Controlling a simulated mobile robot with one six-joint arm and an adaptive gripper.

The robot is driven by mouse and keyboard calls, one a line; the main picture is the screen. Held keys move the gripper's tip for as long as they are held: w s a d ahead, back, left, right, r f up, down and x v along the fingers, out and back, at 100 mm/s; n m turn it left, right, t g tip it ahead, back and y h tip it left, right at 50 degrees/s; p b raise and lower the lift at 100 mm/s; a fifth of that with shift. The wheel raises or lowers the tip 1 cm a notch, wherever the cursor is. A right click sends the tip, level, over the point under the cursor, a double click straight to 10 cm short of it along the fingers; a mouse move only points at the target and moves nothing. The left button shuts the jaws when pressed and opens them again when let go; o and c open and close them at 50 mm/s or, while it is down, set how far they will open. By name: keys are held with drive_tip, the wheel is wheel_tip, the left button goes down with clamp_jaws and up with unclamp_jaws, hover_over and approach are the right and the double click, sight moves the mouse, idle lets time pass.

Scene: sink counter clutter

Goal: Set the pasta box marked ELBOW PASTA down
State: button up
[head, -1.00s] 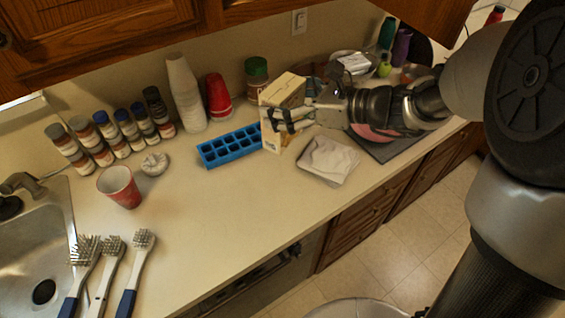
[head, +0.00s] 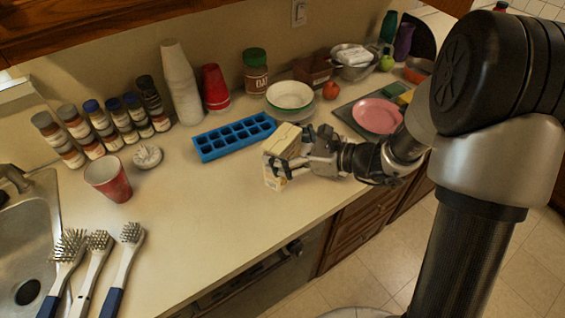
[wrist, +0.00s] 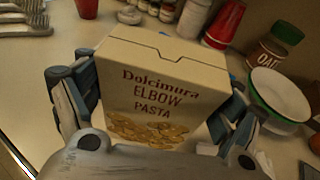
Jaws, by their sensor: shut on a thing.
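The pasta box (head: 283,141) is cream-coloured, and its ELBOW PASTA label reads clearly in the wrist view (wrist: 158,98). It stands roughly upright over the front part of the counter, in front of the blue ice tray. My gripper (head: 284,167) is shut on the box, with a finger on each side in the wrist view. The box's lower end is partly hidden by the fingers, and I cannot tell whether it touches the counter (head: 210,220).
The blue ice tray (head: 235,137) lies just behind the box. A bowl on plates (head: 290,96), an oats jar (head: 256,72) and red cups (head: 215,88) stand farther back. A pink plate (head: 377,115) is to the right. Counter left of the box is clear up to the red cup (head: 108,180).

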drive_tip(key=shift+f+b, duration=0.75)
drive_tip(key=shift+f, duration=1.3)
drive_tip(key=shift+f, duration=0.1)
drive_tip(key=o, duration=1.3)
drive_tip(key=shift+f, duration=0.1)
